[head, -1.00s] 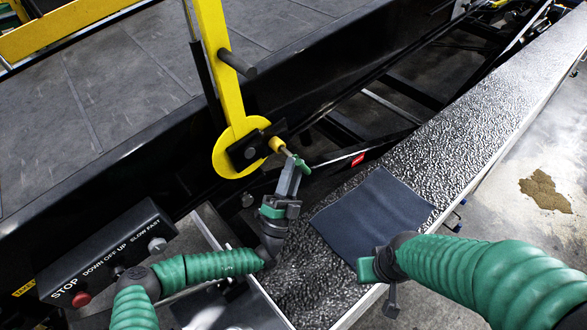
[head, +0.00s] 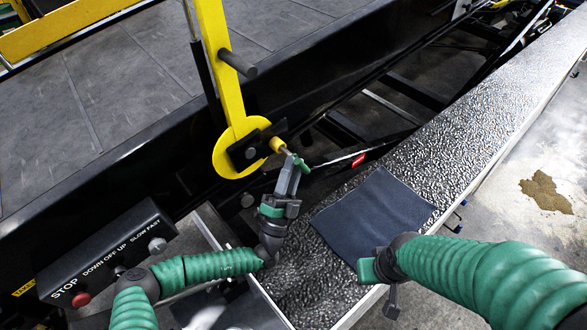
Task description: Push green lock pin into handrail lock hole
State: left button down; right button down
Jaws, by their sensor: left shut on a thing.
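The yellow handrail (head: 214,60) rises from a round yellow plate (head: 226,158) with a black bracket. A lock pin with a yellow collar (head: 277,144), a short metal shaft and a small green end (head: 301,164) sits at the bracket's right side. My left gripper (head: 297,165) is shut on the pin's green end, reaching up from below. The lock hole is hidden, and I cannot tell how deep the pin sits. My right gripper (head: 380,277) is low over the near edge of the walkway, away from the pin; its fingers are largely hidden.
A control box (head: 110,250) with a red stop button stands at lower left. A dark mat (head: 372,212) lies on the textured metal walkway (head: 480,130). The black belt frame runs behind the plate.

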pick_arm(q)
jog(key=shift+w+a+b, duration=0.45)
jog(key=shift+w+a, duration=0.2)
jog(key=shift+w, duration=0.15)
jog(key=shift+w+a+b, duration=0.45)
jog(key=shift+w+a, duration=0.15)
jog(key=shift+w, duration=0.2)
jog(key=shift+w+a, duration=0.15)
jog(key=shift+r, duration=0.15)
dwell(1.1)
jog(key=shift+a+b, duration=0.1)
jog(key=shift+b, duration=0.2)
dwell(0.4)
jog(key=shift+d, duration=0.2)
jog(key=shift+a+f, duration=0.1)
jog(key=shift+f, duration=0.15)
dwell(0.6)
jog(key=shift+a+r, duration=0.1)
